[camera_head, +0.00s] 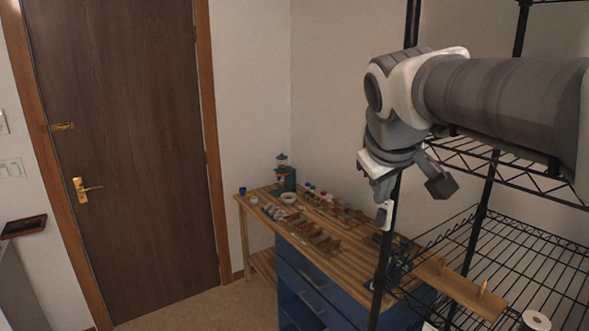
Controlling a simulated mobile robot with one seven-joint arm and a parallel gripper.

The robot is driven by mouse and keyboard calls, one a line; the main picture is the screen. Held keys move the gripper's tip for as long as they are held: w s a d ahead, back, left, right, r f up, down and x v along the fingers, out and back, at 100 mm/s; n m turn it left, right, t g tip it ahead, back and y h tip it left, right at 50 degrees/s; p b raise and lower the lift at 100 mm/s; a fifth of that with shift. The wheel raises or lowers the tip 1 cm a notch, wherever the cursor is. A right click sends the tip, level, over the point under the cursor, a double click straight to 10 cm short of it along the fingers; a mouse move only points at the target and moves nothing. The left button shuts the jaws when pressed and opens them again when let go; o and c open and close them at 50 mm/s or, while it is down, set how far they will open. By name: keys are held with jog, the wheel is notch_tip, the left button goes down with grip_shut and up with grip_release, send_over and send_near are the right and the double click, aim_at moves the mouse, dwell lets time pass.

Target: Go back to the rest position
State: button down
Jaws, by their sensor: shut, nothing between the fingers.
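My arm reaches in from the right edge at the upper right, in front of a black wire rack. My gripper (383,194) hangs from the wrist and points down, beside a black rack post. It is shut with nothing in it. It is high in the view, and the workbench (248,206) shows below and behind it. The exact fingertips are hard to tell against the post.
The black wire rack (500,236) stands close on the right, its posts and shelves around my arm. The wooden-topped bench with blue drawers (304,276) carries several small tools and parts. A brown door (125,150) is at left. Floor before it is clear.

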jog(key=s+a+f+m+g+y+b, duration=0.1)
jog(key=s+f+m, duration=0.3)
jog(key=s+f, duration=1.1)
jog(key=s+y, duration=0.1)
jog(key=s, duration=0.2)
jog(key=shift+s+f+m+g, duration=0.2)
jog(key=shift+s+m+g, duration=0.1)
